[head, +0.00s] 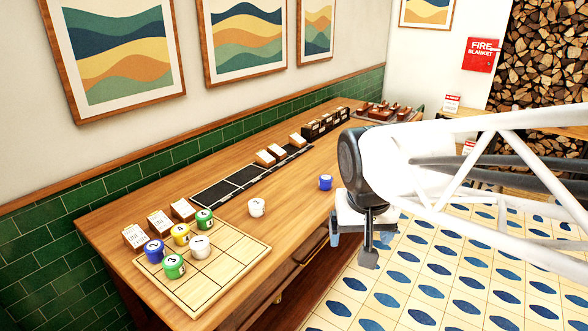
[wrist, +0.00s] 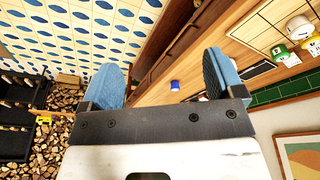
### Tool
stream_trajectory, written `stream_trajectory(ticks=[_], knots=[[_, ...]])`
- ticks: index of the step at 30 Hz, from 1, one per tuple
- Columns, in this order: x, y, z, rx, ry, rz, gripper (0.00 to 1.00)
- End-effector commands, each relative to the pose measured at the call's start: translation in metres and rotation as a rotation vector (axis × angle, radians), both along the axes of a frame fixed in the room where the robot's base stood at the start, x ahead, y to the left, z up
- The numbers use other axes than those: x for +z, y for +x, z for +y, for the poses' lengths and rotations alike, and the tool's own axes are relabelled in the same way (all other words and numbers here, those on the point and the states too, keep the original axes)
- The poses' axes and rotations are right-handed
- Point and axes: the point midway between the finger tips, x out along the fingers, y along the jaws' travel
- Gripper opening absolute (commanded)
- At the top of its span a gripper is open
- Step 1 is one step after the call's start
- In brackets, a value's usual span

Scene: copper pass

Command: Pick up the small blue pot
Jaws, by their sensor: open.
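A small blue pot (head: 326,182) stands upright near the front edge of the wooden counter in the head view, apart from the other pots. It also shows small in the wrist view (wrist: 175,86), between the two fingers in the picture but well beyond them. Another blue pot (head: 154,251), marked 2, stands on the wooden board at the left. My gripper (head: 358,243), with blue finger pads, is open and empty. It hangs to the right of the lone blue pot, over the tiled floor past the counter's edge. Its fingers also show in the wrist view (wrist: 164,62).
The board (head: 224,265) holds several numbered pots, and a white pot (head: 257,207) stands beside it. A black tray strip (head: 228,188), card holders (head: 266,158) and dark boxes (head: 320,125) line the back. Bare counter surrounds the lone blue pot.

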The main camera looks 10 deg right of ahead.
Motion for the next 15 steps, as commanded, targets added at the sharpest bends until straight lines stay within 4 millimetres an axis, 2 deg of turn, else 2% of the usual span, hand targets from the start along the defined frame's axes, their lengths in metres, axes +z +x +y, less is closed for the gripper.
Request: stream_trajectory(ticks=[1,15], knots=[[0.002,0.015,-0.002,-0.017,-0.002,0.002,0.87],[0.01,0.148,-0.018,-0.201,-0.026,-0.015,0.87]])
